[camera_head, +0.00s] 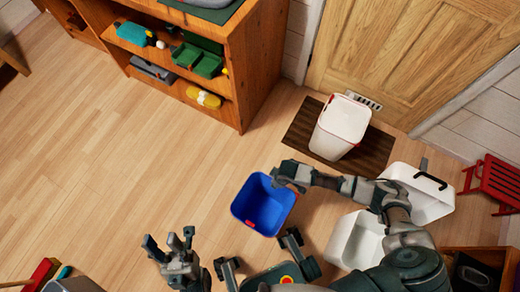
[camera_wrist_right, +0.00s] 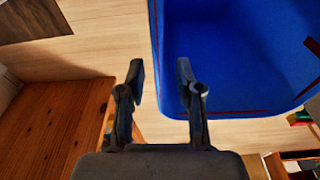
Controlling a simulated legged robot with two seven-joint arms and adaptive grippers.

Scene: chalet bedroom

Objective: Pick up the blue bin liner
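The blue bin liner (camera_head: 262,208) is an open-topped blue tub with red marks at its rim. It is at the centre of the head view, below the brown mat. My right gripper (camera_head: 283,176) is over its upper right rim. In the right wrist view, my right gripper (camera_wrist_right: 160,75) has its fingers apart, and the liner's edge (camera_wrist_right: 158,60) shows between them. I cannot tell whether the rim lies between the fingers or beneath them. My left gripper (camera_head: 168,246) is open and empty, left of the liner.
A white bin (camera_head: 340,128) stands on a brown mat (camera_head: 375,150) before the wooden door. White containers (camera_head: 352,243) (camera_head: 432,200) and a red folding stool (camera_head: 495,182) are at right. A wooden shelf (camera_head: 245,75) is at the top. The left floor is largely clear.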

